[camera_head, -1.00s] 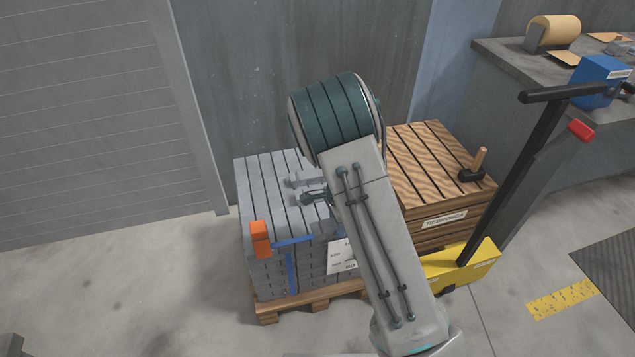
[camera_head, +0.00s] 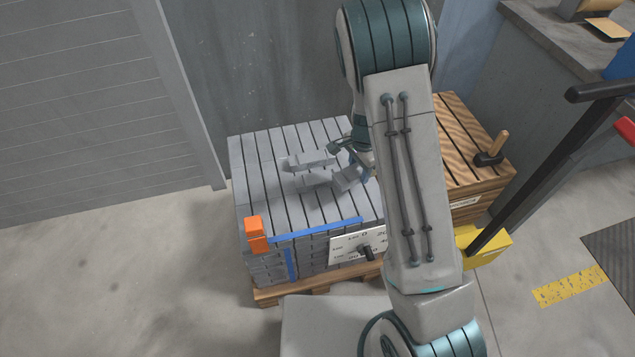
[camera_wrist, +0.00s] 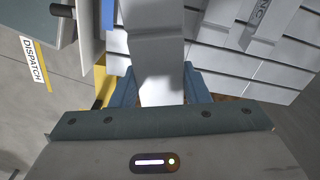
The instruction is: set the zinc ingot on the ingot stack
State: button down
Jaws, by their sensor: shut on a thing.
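The ingot stack (camera_head: 262,185) is a block of grey bars on a wooden pallet, with a blue strap and a label on its front. A loose light-grey ingot (camera_head: 308,161) lies on its top; it also shows with raised letters in the wrist view (camera_wrist: 270,25). My gripper (camera_wrist: 160,85) is shut on another grey bar, the zinc ingot (camera_wrist: 155,45), which points away from the palm. My gripper is over the right part of the stack top, partly hidden by my arm in the head view. A gap under the held ingot cannot be judged.
An orange corner piece (camera_head: 255,235) sits at the stack's front left corner. A wooden crate (camera_head: 470,180) with a mallet (camera_head: 491,150) stands to the right, beside a yellow pallet truck (camera_head: 486,244). The stack's left top is clear.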

jog(key=shift+s+d+r+n, duration=0.1)
jog(key=shift+d+r+n, duration=0.2)
jog(key=shift+d, duration=0.25)
jog(key=shift+s+d+r+n, duration=0.1)
jog(key=shift+d+r+n, duration=0.15)
jog(key=shift+d, duration=0.25)
jog(key=shift+s, duration=0.1)
jog(key=b, duration=0.1)
send_over(326, 206)
notch_tip(326, 206, down, 7)
jog(key=shift+r, duration=0.1)
jog(key=shift+f+b, duration=0.65)
jog(key=shift+f, duration=1.3)
jog(key=shift+f, duration=0.2)
jog(key=c, duration=0.8)
grip_release()
